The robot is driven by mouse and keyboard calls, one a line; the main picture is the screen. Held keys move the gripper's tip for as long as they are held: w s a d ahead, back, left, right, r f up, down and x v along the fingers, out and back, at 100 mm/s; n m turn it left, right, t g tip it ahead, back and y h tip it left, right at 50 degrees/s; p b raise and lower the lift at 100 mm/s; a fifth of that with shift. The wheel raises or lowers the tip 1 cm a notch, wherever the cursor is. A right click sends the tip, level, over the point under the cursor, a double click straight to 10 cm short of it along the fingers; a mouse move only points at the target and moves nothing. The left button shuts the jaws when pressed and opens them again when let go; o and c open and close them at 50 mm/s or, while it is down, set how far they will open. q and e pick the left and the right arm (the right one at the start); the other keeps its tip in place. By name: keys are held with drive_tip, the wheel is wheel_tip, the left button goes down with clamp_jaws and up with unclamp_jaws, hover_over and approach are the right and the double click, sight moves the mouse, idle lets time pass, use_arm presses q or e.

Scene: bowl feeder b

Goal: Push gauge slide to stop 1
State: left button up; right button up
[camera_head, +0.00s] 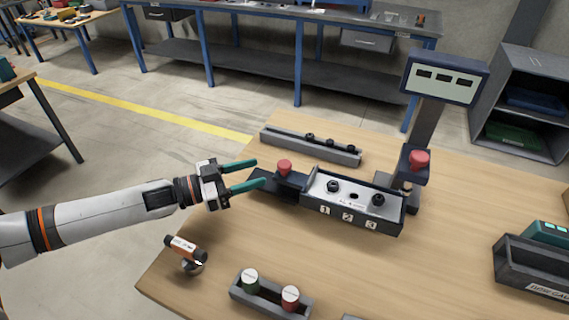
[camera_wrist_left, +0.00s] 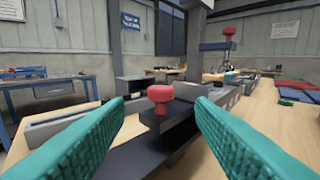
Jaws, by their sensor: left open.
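The gauge slide with its red knob (camera_head: 284,167) sits at the left end of a dark gauge block (camera_head: 352,205). The block's front is marked 1, 2 and 3 from left to right, with round dark parts on top. My left gripper (camera_head: 256,173) is open and empty, its teal fingers pointing right at the slide from the left. In the left wrist view the red knob (camera_wrist_left: 160,97) stands upright between the two fingers, ahead of them and apart from them. My right gripper is not in view.
A post with a display (camera_head: 444,78) and a second red knob (camera_head: 419,159) stands at the block's right end. A grey rail (camera_head: 310,147) lies behind. A small tray (camera_head: 270,297) with green and red-topped items and a cylindrical tool (camera_head: 185,249) are in front.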

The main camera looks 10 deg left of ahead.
sight(278, 167)
use_arm(q)
drive_tip(key=p+x, duration=0.1)
drive_tip(key=x, duration=0.7)
drive_tip(key=shift+w+d, duration=0.1)
drive_tip(key=shift+d, duration=0.1)
clamp_jaws()
